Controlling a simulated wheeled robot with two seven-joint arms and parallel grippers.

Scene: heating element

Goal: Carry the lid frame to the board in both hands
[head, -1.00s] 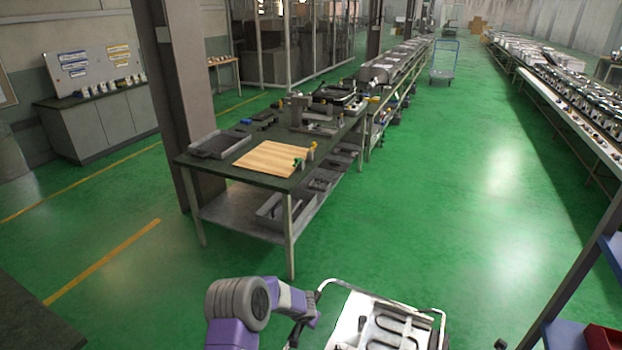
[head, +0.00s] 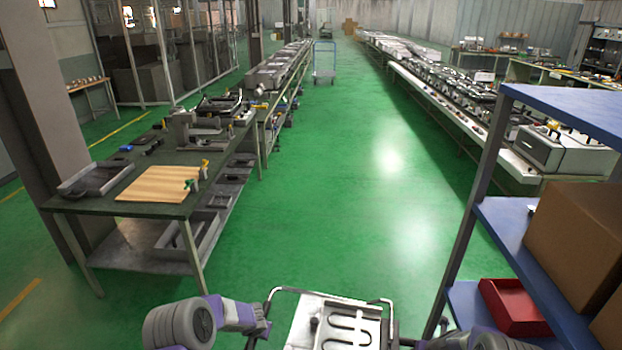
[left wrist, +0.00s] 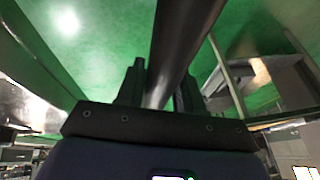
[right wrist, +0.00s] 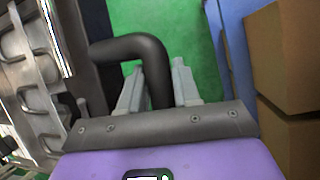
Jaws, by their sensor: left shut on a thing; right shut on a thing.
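The lid frame (head: 308,325), a pale panel with looping slots and a metal tube rim, shows at the bottom of the head view, partly cut off. The wooden board (head: 157,184) lies on the dark workbench ahead to the left, well apart from the frame. My left gripper (left wrist: 158,88) is shut on a dark bar of the frame in the left wrist view. My right gripper (right wrist: 158,85) is shut on a dark bent handle of the frame. The frame's slotted panel also shows in the right wrist view (right wrist: 38,75).
The workbench (head: 75,205) has a grey tray (head: 97,180) beside the board and a pillar behind it. A blue shelf (head: 520,220) with cardboard boxes (head: 575,235) and a red bin (head: 515,305) stands close on the right. The green floor between is clear; a trolley (head: 324,62) stands far off.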

